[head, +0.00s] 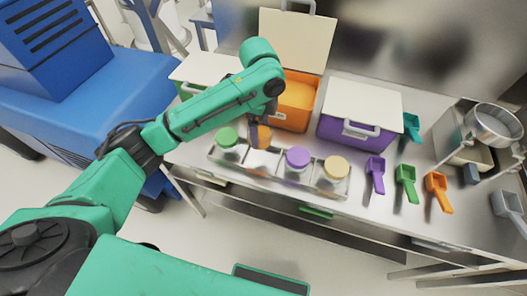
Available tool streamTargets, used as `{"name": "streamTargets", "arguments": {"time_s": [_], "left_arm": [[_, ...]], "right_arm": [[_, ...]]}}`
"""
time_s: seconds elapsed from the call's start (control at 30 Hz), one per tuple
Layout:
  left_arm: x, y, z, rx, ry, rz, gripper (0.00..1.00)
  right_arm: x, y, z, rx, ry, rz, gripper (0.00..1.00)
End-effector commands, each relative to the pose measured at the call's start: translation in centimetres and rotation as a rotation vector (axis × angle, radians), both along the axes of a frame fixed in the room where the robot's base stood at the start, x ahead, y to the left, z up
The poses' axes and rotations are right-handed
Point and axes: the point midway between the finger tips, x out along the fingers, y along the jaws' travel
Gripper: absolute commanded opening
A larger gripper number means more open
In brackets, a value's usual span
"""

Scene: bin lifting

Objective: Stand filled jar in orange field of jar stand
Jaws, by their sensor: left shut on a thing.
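The jar stand (282,178) is a long, low rack near the front edge of the steel table. It holds a green-lidded jar (228,139) at left, then a purple-lidded jar (298,160) and a cream-lidded jar (335,170). An orange-topped jar (264,134) is at the spot between the green and purple ones. My left gripper (257,136) is shut on this jar from above. The fingers and arm partly hide it, and I cannot tell whether it touches the stand. The field's colour below it is not clear. My right gripper is not in view.
Behind the stand are an open orange bin (291,116) with orange contents, a lidded purple bin (345,135) and a green bin (187,92). Purple (376,174), green (406,182) and orange (437,192) scoops lie at right. A metal sieve (495,123) stands farther right.

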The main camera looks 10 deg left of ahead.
Motion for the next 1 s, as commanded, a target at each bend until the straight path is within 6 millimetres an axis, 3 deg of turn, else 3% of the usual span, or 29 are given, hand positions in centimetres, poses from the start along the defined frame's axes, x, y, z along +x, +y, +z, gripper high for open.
{"name": "streamTargets", "arguments": {"time_s": [0.1, 0.4, 0.77, 0.8, 0.83, 1.0], "left_arm": [[-0.1, 0.1, -3.0, 0.002, 0.001, 0.000, 0.08], [-0.1, 0.0, -8.4, 0.002, 0.000, 0.000, 0.08], [0.0, 0.0, -9.4, 0.001, -0.003, -0.001, 0.08], [0.0, 0.0, -9.5, 0.001, -0.002, -0.001, 0.91], [0.0, 0.0, -9.4, 0.001, -0.002, -0.001, 1.00], [0.0, 0.0, -9.4, 0.001, -0.002, -0.001, 1.00]], "right_arm": [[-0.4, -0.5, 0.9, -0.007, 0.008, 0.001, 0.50], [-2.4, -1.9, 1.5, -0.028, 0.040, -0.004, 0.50], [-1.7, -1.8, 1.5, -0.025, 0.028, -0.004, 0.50], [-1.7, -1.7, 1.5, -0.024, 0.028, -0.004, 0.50], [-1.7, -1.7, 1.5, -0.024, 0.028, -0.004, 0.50], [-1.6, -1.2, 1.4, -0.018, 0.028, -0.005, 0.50]]}}
